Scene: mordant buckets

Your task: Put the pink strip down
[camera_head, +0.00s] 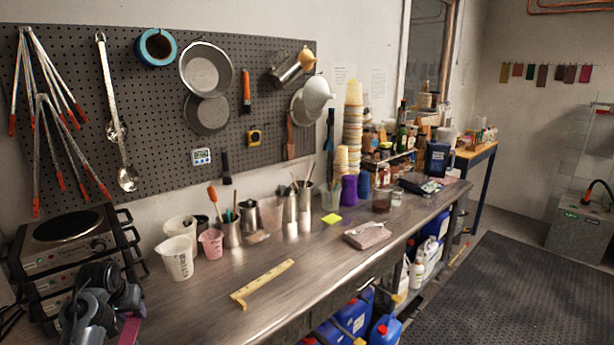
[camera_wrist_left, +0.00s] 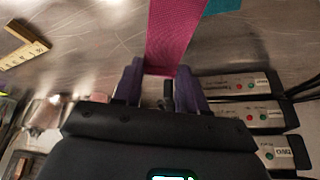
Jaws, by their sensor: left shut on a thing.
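The pink strip (camera_wrist_left: 173,38) is held between the two finger pads of my left gripper (camera_wrist_left: 158,76) in the left wrist view. It extends away from the fingers to the top edge over the metal bench. In the head view my left gripper (camera_head: 118,306) is at the lower left, in front of the hot plates, and a bit of the pink strip (camera_head: 130,329) shows below it. I cannot tell whether the strip's far end touches the bench. My right gripper is in neither view.
A teal piece (camera_wrist_left: 222,6) shows beside the strip in the left wrist view. The steel bench (camera_head: 205,305) is clear between the gripper and a yellow folding rule (camera_head: 262,283). White cups (camera_head: 177,259) stand behind. Stacked hot plates (camera_head: 66,250) are at left.

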